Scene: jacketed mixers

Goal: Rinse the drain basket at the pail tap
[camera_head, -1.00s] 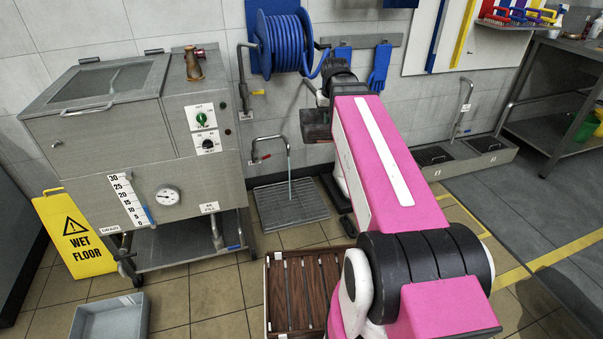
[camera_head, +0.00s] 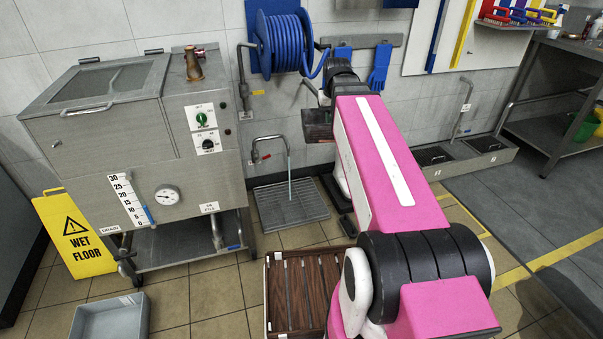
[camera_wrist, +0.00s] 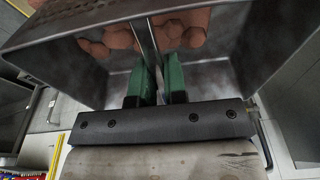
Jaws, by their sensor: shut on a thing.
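My gripper (camera_wrist: 157,75) has green fingers closed on a thin upright metal plate of the drain basket (camera_wrist: 240,50). The basket looks like a grey metal box, with several reddish-brown lumps (camera_wrist: 190,28) showing in it. In the head view the basket (camera_head: 317,124) hangs at the far end of my arm, right of the hose reel; the fingers are hidden there. The pail tap (camera_head: 268,141) is on the wall, lower and left of the basket. A thin pale-blue stream (camera_head: 289,175) falls from its spout onto the floor grate (camera_head: 292,205). The basket is apart from the stream.
A steel mixer cabinet (camera_head: 150,140) stands left of the tap. A blue hose reel (camera_head: 285,43) hangs above it. A slatted brown crate (camera_head: 300,285), a grey tub (camera_head: 112,318) and a wet-floor sign (camera_head: 75,235) are on the floor. Low basins (camera_head: 465,157) stand at right.

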